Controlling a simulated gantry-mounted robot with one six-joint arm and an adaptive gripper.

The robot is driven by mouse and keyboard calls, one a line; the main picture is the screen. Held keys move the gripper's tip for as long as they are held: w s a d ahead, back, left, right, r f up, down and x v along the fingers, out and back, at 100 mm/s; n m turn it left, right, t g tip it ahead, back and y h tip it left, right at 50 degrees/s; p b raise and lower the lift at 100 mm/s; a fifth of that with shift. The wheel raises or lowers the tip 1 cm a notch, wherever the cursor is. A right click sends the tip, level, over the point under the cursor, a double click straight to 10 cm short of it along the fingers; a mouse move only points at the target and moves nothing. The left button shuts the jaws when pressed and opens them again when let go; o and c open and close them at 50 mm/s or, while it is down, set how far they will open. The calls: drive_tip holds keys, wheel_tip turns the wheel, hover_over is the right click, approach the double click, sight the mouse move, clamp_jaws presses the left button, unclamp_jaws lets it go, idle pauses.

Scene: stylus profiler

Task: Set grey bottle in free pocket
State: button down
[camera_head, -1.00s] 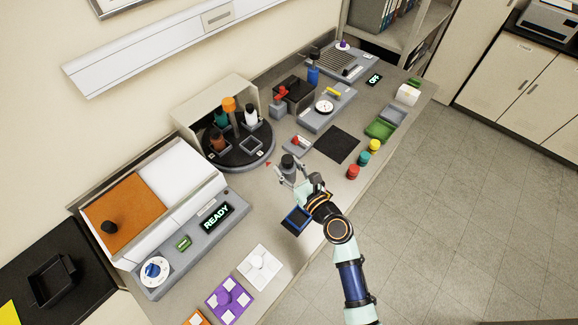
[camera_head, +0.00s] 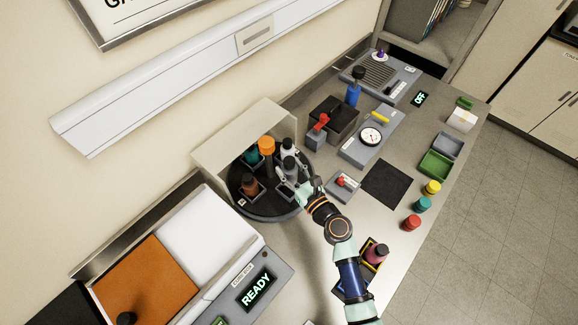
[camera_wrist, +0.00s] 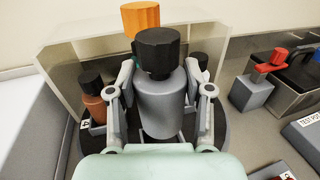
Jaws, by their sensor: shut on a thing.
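My gripper (camera_head: 291,178) is shut on the grey bottle (camera_head: 289,167), which has a black cap and is upright. In the wrist view the grey bottle (camera_wrist: 162,103) stands between both fingers. It is at the front right of the black turntable (camera_head: 272,209), over the free pocket (camera_head: 284,191), whose rim shows just below it. I cannot tell whether the bottle's base is inside the pocket. Other pockets hold a brown bottle (camera_head: 249,186), a teal bottle (camera_head: 251,157) and a white bottle (camera_head: 288,147). The wrist hides part of the pocket.
An orange knob (camera_head: 266,146) rises at the turntable's centre. A clear-sided cover (camera_head: 222,140) stands behind it. A red-buttoned box (camera_head: 342,184) lies close to the right of my wrist. A dark red bottle (camera_head: 376,253) sits in a tray by my forearm. A black mat (camera_head: 386,184) is bare.

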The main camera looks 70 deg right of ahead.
sight(294, 183)
drive_tip(key=shift+f+b, duration=2.35)
drive_tip(key=shift+f, duration=0.15)
drive_tip(key=shift+f, duration=0.15)
drive_tip(key=shift+f+b, duration=1.45)
drive_tip(key=shift+c, duration=1.9)
unclamp_jaws()
drive_tip(key=shift+c, duration=0.4)
drive_tip(key=shift+p+v, duration=0.35)
drive_tip(key=shift+v, duration=3.1)
